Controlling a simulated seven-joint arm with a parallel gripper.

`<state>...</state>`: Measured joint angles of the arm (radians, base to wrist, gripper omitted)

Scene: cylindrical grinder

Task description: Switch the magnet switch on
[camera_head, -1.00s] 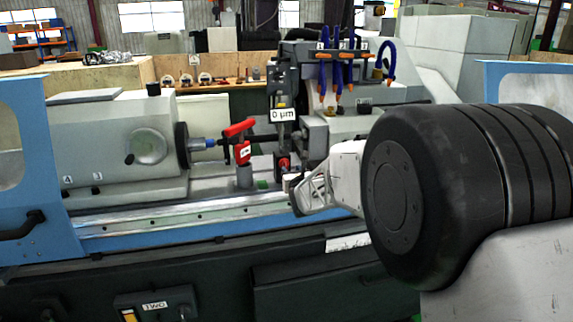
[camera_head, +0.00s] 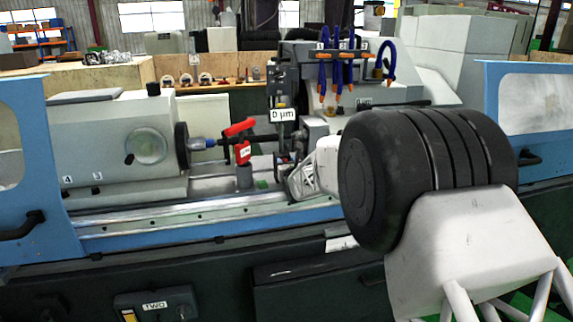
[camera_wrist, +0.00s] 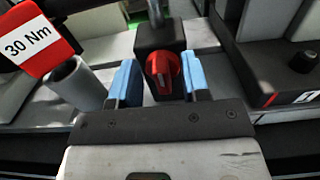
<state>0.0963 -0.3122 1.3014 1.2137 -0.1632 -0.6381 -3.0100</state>
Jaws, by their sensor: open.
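The magnet switch shows in the wrist view as a red rotary knob (camera_wrist: 162,72) on a dark block (camera_wrist: 160,36). My gripper (camera_wrist: 160,84) is open, with one blue finger pad to the left of the knob and one to the right. The knob appears between the fingertips, with a gap visible on its right side; I cannot tell whether a pad touches it. In the head view my gripper (camera_head: 294,184) is at the machine's bed, and its white body hides most of the switch.
A red 30 Nm torque wrench (camera_head: 243,153) stands in a grey cylindrical holder (camera_head: 244,177), just left of my gripper. The holder (camera_wrist: 72,84) is close to the left finger in the wrist view. A dark block with a black knob (camera_wrist: 303,62) is at the right.

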